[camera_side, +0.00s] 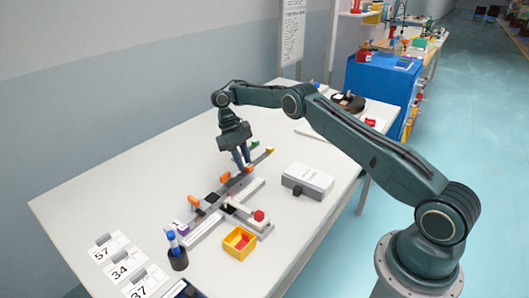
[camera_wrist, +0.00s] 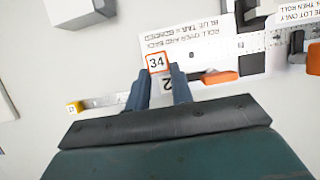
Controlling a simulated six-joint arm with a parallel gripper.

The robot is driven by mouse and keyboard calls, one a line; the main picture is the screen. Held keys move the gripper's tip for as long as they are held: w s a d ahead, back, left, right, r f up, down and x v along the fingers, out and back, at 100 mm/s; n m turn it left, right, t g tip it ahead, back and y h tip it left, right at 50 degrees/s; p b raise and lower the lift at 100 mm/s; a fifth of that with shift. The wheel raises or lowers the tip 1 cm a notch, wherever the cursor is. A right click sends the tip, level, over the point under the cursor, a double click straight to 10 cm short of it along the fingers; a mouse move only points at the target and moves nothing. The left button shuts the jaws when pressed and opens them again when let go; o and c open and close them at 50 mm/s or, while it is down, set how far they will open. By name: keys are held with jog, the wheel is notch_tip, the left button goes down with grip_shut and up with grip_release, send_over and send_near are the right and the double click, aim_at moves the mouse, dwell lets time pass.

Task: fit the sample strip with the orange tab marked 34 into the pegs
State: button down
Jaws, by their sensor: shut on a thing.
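My gripper (camera_side: 246,164) points down over the table, its two fingers (camera_wrist: 160,92) closed around the sample strip at its orange-edged tab marked 34 (camera_wrist: 156,62). The tab's number faces the wrist camera just beyond the fingertips. A thin grey strip (camera_wrist: 100,102) with a yellow tab (camera_wrist: 72,107) runs to the left of the fingers, partly hidden by them. An orange tab (camera_side: 225,177) shows beside the gripper in the side view, and another lies lower left (camera_side: 193,201). The pegs are too small to make out. I cannot tell whether the strip touches anything below.
A printed white sheet (camera_wrist: 200,45) lies under the work. A white box (camera_side: 307,180) stands to the right. A yellow bin (camera_side: 239,243) and a black cup with a blue-topped item (camera_side: 177,260) stand in front. Numbered cards (camera_side: 120,268) lie front left. The table's left side is clear.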

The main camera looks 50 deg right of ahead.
aim_at(248, 178)
jog(key=shift+f, duration=0.45)
jog(key=shift+f, duration=1.2)
dwell(1.5)
jog(key=c, duration=1.1)
grip_release()
jog(key=shift+c, duration=0.2)
jog(key=shift+w+r, duration=0.1)
jog(key=shift+r, duration=0.05)
jog(key=v, duration=1.1)
jog(key=shift+r, duration=0.25)
jog(key=shift+w, duration=0.15)
dwell(0.3)
